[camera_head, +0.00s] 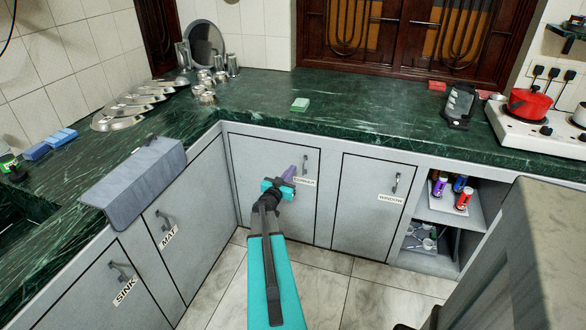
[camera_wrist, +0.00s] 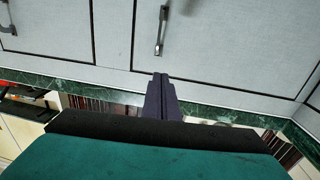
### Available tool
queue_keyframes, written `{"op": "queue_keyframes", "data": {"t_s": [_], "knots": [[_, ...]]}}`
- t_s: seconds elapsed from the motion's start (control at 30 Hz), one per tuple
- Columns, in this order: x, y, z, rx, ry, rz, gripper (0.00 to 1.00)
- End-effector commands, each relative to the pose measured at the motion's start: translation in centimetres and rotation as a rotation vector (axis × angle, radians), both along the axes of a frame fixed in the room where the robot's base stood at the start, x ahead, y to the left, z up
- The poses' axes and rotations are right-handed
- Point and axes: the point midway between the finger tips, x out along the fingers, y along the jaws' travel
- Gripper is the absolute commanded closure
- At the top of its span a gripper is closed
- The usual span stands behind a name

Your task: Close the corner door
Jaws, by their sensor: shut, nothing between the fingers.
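The corner door (camera_head: 258,165) is a grey cabinet panel under the counter, with its "CORNER" label (camera_head: 304,181) and a metal handle (camera_head: 305,164). In the head view it looks flush with the cabinet front, with only a thin dark outline around it. My gripper (camera_head: 290,172) is in front of the door's right part, near the label, and partly hides the panel. In the wrist view the purple fingers (camera_wrist: 160,78) are together and empty, pointing at a grey panel with a handle (camera_wrist: 161,30). Whether the fingertips touch the panel cannot be told.
The window door (camera_head: 365,220) is to the right, beside an open shelf (camera_head: 445,205) with cans. The mat door (camera_head: 190,215) and sink door (camera_head: 120,290) are on the left. A grey cloth (camera_head: 135,180) hangs over the counter edge. Tiled floor (camera_head: 330,290) is clear below.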

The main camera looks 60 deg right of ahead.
Motion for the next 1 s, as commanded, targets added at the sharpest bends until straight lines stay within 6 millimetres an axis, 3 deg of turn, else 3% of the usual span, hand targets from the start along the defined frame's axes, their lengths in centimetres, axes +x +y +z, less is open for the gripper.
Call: {"op": "queue_keyframes", "data": {"t_s": [0.3, 1.0], "knots": [[-0.3, 2.5, 0.0, 0.001, 0.0, 0.001, 1.0], [-0.3, 2.8, 0.0, 0.0, 0.0, 0.002, 1.0]]}}
